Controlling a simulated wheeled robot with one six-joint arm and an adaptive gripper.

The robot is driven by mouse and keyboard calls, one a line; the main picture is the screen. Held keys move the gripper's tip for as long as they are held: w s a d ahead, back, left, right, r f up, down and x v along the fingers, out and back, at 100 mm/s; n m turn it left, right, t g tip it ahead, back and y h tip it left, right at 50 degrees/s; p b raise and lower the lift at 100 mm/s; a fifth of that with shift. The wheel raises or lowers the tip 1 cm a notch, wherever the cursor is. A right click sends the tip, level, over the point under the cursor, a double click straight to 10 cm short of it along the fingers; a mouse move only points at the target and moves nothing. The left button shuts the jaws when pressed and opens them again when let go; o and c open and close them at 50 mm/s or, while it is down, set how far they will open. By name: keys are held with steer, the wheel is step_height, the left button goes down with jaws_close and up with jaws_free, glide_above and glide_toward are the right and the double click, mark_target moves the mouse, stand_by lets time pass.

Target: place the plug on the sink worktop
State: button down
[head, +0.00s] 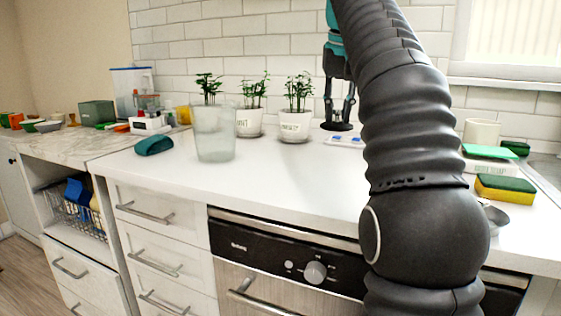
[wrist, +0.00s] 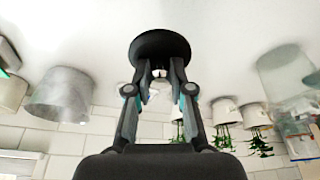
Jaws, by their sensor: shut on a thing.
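The plug (head: 337,126) is a black round disc with a small stem. My gripper (head: 339,112) is shut on its stem and points down, with the disc below the fingertips. In the wrist view my gripper (wrist: 159,78) holds the plug (wrist: 150,48) flat side away from the camera. The white worktop (head: 275,180) runs below and in front of it. The plug is over the back part of the worktop; I cannot tell whether it touches the surface. My arm hides part of the worktop to the right.
Potted plants (head: 295,125) stand left of the plug, and a glass container (head: 215,135) stands nearer the front. A teal cloth (head: 154,145) lies further left. A sponge (head: 505,190) and a white cup (head: 481,131) are at the right. The front middle of the worktop is clear.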

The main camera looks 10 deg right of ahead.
steer(key=w+a+f, duration=0.2)
steer(key=a, duration=0.1)
steer(key=w+a+f, duration=0.2)
steer(key=a, duration=0.1)
steer(key=w+a+f, duration=0.1)
steer(key=a+f, duration=0.2)
steer(key=shift+w+a, duration=0.25)
steer(key=shift+w, duration=0.15)
steer(key=shift+f+b, duration=0.55)
steer(key=shift+f, duration=1.35)
steer(key=shift+f, duration=0.1)
steer(key=c, duration=1)
jaws_free()
steer(key=shift+s, duration=0.1)
steer(key=shift+p+v, duration=0.55)
steer(key=shift+v, duration=5.5)
